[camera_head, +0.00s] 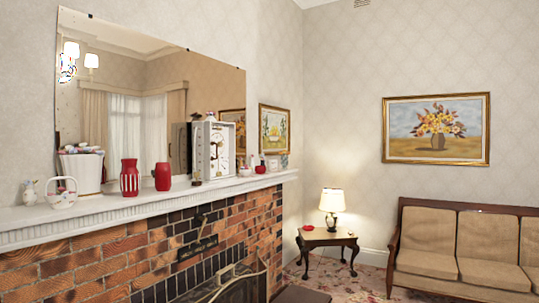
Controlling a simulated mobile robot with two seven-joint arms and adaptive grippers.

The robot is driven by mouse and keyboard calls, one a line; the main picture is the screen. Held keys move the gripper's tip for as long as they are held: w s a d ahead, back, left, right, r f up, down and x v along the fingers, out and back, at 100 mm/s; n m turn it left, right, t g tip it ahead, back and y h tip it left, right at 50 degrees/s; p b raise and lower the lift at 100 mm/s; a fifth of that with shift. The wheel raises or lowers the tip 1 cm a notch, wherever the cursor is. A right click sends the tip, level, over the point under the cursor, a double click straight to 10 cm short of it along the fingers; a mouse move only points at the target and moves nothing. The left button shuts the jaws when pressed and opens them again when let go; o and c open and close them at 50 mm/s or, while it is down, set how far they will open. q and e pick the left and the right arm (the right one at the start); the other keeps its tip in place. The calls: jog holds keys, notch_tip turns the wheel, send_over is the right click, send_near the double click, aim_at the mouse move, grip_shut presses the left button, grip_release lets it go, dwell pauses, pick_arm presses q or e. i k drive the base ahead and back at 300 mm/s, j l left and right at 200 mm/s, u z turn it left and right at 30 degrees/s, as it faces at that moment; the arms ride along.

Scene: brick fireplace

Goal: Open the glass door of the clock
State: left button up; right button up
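The clock (214,150) stands upright on the white mantel shelf above the brick fireplace, in front of the large wall mirror. It has a white box-shaped case, a pale dial and what look like dark hands. Its front faces toward the right of the picture, so I see it at an angle. The picture is too small to tell where the glass door's edge or handle is, or whether the door is open. Neither of my grippers shows in the head view.
The mantel shelf (110,212) also holds a red vase (129,178), a white basket (62,194) and small ornaments. A dark metal fire screen (236,284) stands before the hearth. A side table (327,240) with a lit lamp (332,202) and a sofa (463,247) stand right.

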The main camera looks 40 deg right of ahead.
aim_at(208, 143)
jog(key=z, duration=1.15)
jog(key=i+l, duration=0.15)
jog(key=i, duration=0.2)
